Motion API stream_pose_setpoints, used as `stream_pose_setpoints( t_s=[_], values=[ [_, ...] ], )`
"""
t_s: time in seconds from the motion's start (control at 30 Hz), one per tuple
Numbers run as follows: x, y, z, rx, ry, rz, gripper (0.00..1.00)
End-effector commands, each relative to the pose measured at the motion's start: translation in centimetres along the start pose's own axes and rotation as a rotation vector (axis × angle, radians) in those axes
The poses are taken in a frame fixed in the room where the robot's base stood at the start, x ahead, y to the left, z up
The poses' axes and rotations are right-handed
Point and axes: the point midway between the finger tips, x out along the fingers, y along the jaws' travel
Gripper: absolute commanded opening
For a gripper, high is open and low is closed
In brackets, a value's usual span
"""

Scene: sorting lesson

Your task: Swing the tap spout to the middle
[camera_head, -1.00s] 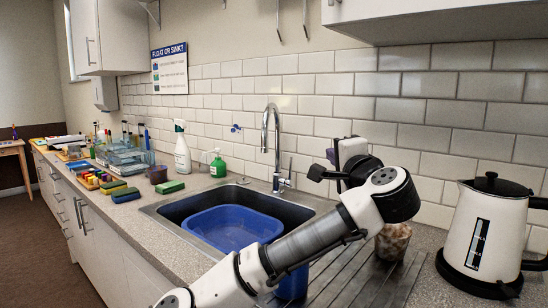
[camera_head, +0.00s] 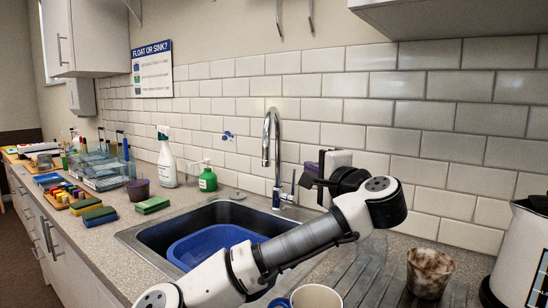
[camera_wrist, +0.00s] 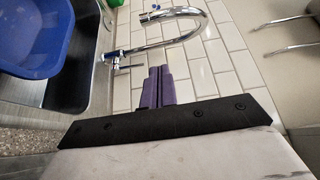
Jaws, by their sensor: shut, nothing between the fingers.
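The chrome tap (camera_head: 277,150) stands at the back edge of the sink, its tall curved spout turned over the left part of the sink side. It also shows in the wrist view (camera_wrist: 138,52), its curved spout arching across the top. My gripper (camera_head: 307,178) is just right of the tap, at about the height of its lower body. In the wrist view its purple fingers (camera_wrist: 160,72) are together with nothing between them, pointing at the tap and apparently apart from it. The tap's lever (camera_head: 293,184) is between the tap and my gripper.
A blue tub (camera_head: 205,245) sits in the metal sink (camera_head: 140,238). A green bottle (camera_head: 208,180) and a spray bottle (camera_head: 167,160) stand left of the tap. A mottled cup (camera_head: 428,272), a white cup (camera_head: 316,297) and a kettle (camera_head: 525,255) are at the right.

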Motion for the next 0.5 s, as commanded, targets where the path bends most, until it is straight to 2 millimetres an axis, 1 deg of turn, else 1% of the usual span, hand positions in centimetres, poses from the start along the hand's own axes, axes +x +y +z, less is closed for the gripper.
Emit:
stream_pose_setpoints(
  t_s=[0.17,0.5],
  values=[
    [2.6,-0.2,0.1,0.001,-0.005,0.002,0.0],
    [9.8,-0.3,0.2,0.001,-0.005,0.0,0.0]
  ],
)
